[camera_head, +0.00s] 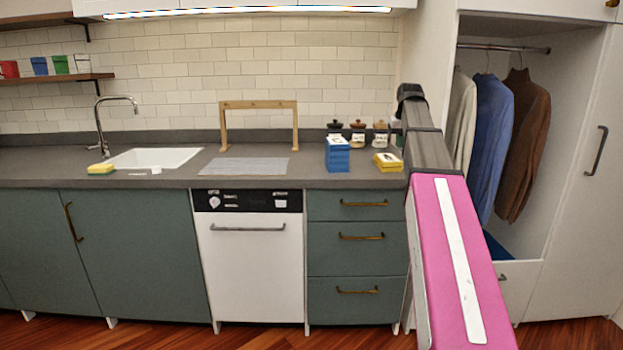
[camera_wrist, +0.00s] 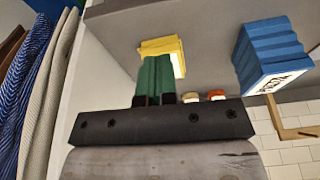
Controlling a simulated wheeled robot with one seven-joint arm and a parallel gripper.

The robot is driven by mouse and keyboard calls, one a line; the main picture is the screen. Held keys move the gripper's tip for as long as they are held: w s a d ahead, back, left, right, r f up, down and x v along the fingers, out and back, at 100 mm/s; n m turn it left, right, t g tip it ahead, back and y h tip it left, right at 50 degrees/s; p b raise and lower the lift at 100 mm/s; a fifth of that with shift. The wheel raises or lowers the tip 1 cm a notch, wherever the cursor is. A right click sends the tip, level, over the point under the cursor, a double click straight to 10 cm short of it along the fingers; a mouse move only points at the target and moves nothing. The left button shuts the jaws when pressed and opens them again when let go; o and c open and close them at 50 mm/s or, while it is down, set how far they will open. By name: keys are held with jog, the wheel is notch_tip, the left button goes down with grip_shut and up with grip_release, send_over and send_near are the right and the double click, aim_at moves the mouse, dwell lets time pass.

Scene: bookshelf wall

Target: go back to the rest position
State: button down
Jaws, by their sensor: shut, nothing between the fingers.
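My gripper (camera_wrist: 155,62) shows in the wrist view with its two dark green fingers together and nothing between them. In that view the fingertips overlap a yellow box (camera_wrist: 160,45); I cannot tell how far apart they are. In the head view my arm reaches up from the lower right past the counter's right end, its pink link nearest. My gripper's fingers cannot be made out there. The yellow box (camera_head: 387,161) lies on the counter just left of my arm.
A blue stack (camera_head: 337,155) stands on the grey counter (camera_head: 270,178), beside several lidded jars (camera_head: 357,132). A wooden frame (camera_head: 258,105), sink (camera_head: 155,158) and yellow sponge (camera_head: 101,168) are further left. An open wardrobe with hanging clothes (camera_head: 490,130) is right of my arm.

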jog(key=s+a+f+g, duration=0.1)
jog(key=s+a+f, duration=0.15)
jog(key=f, duration=0.65)
jog(key=s+a+f, duration=0.2)
jog(key=s+f, duration=0.2)
jog(key=f, duration=0.6)
jog(key=s+a+f+g, duration=0.1)
jog(key=s+a+f, duration=0.2)
jog(key=f, duration=0.6)
jog(key=s+a+f, duration=0.2)
jog(key=s+f, duration=0.7)
jog(key=f, duration=0.1)
jog(key=s+a+f+g, duration=0.1)
jog(key=s+a+f, duration=0.2)
jog(key=s+f, duration=0.6)
jog(key=shift+a+f, duration=0.15)
jog(key=shift+f, duration=0.75)
